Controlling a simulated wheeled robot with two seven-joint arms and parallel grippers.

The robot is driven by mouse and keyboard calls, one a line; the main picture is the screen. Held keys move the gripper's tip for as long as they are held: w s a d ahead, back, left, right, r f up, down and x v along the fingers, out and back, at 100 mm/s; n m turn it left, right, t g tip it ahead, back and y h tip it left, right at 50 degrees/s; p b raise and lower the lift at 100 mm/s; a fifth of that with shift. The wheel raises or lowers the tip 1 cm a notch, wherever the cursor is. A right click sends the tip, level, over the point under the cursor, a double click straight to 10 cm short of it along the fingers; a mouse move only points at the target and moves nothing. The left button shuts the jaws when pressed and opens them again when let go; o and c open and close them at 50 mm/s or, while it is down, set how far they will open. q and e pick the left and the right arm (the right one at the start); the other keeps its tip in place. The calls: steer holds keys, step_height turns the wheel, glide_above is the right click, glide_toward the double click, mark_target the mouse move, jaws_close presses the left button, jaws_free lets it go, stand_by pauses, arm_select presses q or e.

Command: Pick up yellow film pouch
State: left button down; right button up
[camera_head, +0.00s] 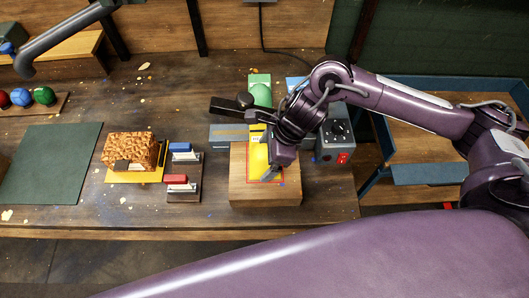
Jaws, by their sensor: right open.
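A yellow pouch (258,160) lies on a wooden block (240,185), inside a red-edged patch. My right gripper (268,168) comes in from the right and is over the pouch's right side, covering part of it. The right gripper is open. I cannot tell whether its fingers touch the pouch. My left gripper is not in view.
A green round object (261,95) stands behind the block, and a grey box with a dial (335,132) stands to its right. Blue and red stampers (178,180) and a brown textured block (131,148) are to the left. A dark green mat (50,165) lies at far left.

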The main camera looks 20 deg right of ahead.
steer(key=c, duration=1.2)
steer(key=shift+w, duration=0.1)
steer(key=shift+c, duration=0.7)
steer(key=shift+r, duration=0.15)
